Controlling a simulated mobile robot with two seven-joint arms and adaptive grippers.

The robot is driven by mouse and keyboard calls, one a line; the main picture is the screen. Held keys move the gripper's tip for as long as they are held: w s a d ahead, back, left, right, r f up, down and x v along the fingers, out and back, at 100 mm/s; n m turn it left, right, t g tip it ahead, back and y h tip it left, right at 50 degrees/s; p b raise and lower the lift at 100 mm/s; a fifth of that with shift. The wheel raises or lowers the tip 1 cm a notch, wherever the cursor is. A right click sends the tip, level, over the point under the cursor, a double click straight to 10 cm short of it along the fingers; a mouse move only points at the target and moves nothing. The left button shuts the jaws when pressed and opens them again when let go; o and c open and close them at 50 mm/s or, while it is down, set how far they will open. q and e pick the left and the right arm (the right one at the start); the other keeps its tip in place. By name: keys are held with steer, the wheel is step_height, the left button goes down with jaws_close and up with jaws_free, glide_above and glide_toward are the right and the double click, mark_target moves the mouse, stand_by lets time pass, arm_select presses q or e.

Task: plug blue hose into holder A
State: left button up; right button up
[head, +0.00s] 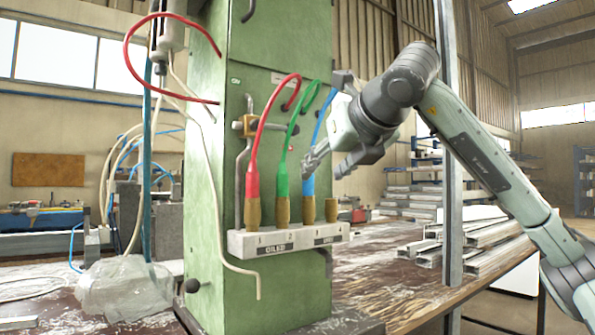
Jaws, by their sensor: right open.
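The blue hose (308,186) hangs down the front of the green column, and its blue end stands upright on a brass fitting in the pale holder block (240,243). A red hose (253,181) and a green hose (282,181) stand to its left in the same block. A bare brass fitting (331,211) stands to its right. I cannot make out a letter A on the block. My right gripper (322,168) is open beside the upper part of the blue hose end, with its fingers pointing left. I cannot tell if it touches the hose. My left gripper is not in view.
The green column (205,150) rises behind the block. A loose red cable (126,50) and a pale tube hang at the left. A clear plastic bag (125,288) lies on the bench. Metal profiles (490,240) are stacked at the right beside a grey upright post (453,200).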

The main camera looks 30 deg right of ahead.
mark_target(311, 185)
steer(key=x, duration=0.3)
steer(key=shift+w+d+r, duration=0.1)
steer(key=p+x, duration=0.1)
steer(key=x, duration=0.2)
steer(key=shift+w, duration=0.25)
steer(key=shift+w+d+f, duration=0.1)
steer(key=shift+w+f, duration=0.2)
steer(key=shift+w, duration=0.15)
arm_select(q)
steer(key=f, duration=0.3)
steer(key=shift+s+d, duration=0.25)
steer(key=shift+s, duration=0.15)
